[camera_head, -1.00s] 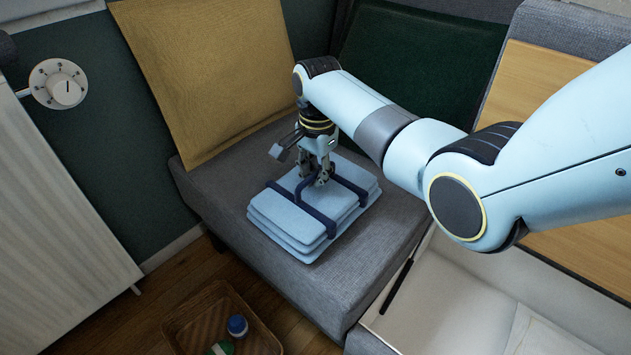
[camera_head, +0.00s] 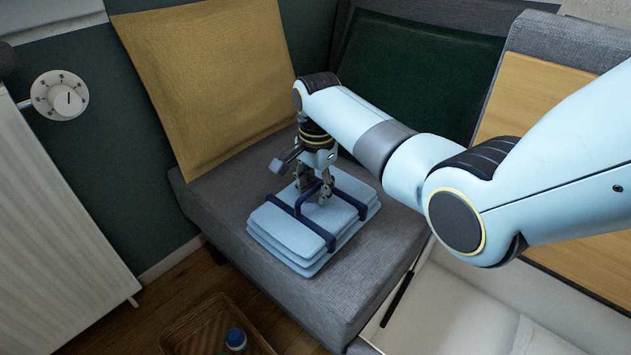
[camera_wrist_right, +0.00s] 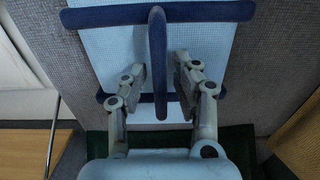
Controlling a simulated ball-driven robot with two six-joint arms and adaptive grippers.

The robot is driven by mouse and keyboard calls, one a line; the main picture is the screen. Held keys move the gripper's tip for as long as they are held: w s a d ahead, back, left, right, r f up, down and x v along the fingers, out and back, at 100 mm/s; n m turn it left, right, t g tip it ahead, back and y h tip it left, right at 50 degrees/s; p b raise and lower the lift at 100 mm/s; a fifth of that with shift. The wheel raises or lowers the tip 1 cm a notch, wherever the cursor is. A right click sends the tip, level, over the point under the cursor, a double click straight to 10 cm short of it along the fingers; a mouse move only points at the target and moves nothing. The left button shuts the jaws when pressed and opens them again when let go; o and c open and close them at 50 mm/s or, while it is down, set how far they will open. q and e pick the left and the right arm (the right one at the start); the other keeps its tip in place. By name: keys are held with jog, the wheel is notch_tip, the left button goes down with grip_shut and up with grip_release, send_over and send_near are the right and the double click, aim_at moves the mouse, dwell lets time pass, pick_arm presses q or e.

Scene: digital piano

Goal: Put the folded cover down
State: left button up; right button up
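The folded cover (camera_head: 292,235) is a light blue, layered stack with dark blue straps. It lies flat on the grey seat (camera_head: 245,195), and it also fills the upper middle of the right wrist view (camera_wrist_right: 195,40). A dark blue strap handle (camera_wrist_right: 157,60) stands up from its top. My right gripper (camera_head: 316,190) is just above the cover. Its two fingers (camera_wrist_right: 160,68) are apart, one on each side of the handle, with a gap to it on both sides. My left gripper is out of view.
A mustard cushion (camera_head: 205,80) and a dark green cushion (camera_head: 420,70) lean at the back of the seat. A white radiator (camera_head: 50,220) is at left. A wicker basket (camera_head: 195,325) with a blue-capped item (camera_head: 236,339) is on the floor. An open white compartment (camera_head: 460,310) is at right.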

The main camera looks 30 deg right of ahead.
jog(key=shift+r, duration=0.3)
notch_tip(320, 180, up, 6)
jog(key=p, duration=0.3)
jog(key=shift+f, duration=0.15)
pick_arm(q)
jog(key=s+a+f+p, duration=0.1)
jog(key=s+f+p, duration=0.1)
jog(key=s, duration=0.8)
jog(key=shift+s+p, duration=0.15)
jog(key=shift+p, duration=0.45)
pick_arm(e)
notch_tip(320, 180, up, 6)
jog(key=shift+s+f, duration=0.1)
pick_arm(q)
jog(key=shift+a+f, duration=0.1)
